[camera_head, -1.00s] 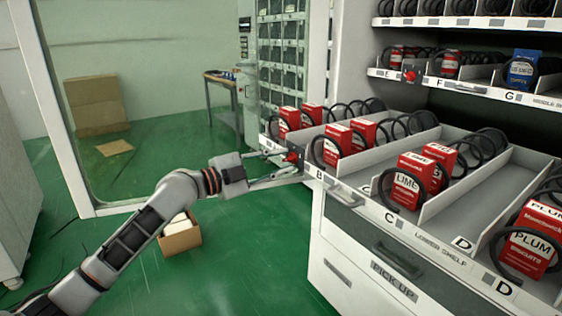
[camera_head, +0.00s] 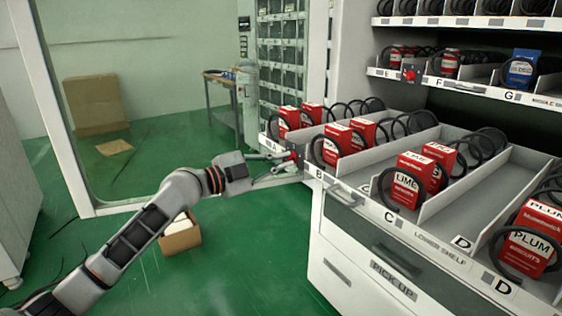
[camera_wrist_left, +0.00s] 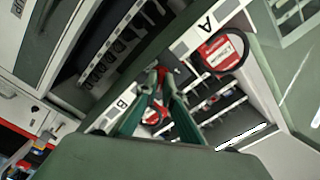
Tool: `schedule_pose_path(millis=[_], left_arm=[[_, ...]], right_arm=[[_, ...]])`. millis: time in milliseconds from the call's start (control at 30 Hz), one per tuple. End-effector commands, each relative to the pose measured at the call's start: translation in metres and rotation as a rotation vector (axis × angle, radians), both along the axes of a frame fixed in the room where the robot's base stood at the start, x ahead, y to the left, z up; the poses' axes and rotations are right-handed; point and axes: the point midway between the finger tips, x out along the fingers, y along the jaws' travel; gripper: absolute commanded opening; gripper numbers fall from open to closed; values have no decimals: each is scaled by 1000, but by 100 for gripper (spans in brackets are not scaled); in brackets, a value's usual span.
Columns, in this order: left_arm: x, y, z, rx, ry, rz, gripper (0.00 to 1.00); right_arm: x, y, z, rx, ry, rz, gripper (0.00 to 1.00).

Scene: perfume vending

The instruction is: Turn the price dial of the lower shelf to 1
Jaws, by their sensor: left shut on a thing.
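The lower shelf (camera_head: 433,245) is a pulled-out white tray with labels A to D along its front edge. Its red price dial (camera_head: 292,156) sits on the front edge between labels A and B, and is mostly covered by my gripper. My left gripper (camera_head: 288,163) reaches it from the left, with its fingers shut on the dial. In the left wrist view, both green-tinted fingers converge on the red dial (camera_wrist_left: 162,71) between labels A and B. The dial's number marks are too small or hidden to read. My right gripper is in neither view.
Red biscuit boxes (camera_head: 407,182) stand in black spirals on the lower shelf. The middle shelf (camera_head: 455,86) above has its own red dial (camera_head: 409,75). A handle (camera_head: 347,194) juts out near label B. An open cardboard box (camera_head: 181,237) stands on the green floor.

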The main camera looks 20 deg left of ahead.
Motion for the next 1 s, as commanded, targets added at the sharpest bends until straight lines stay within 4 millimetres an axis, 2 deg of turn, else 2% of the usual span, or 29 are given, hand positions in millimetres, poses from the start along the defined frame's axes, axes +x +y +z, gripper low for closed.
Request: schedule_pose_path(millis=[267,1000], left_arm=[[0,0,0,-152,122,0,0],[0,0,2,-708,553,-1,0]], right_arm=[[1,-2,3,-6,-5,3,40],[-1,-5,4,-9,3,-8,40]])
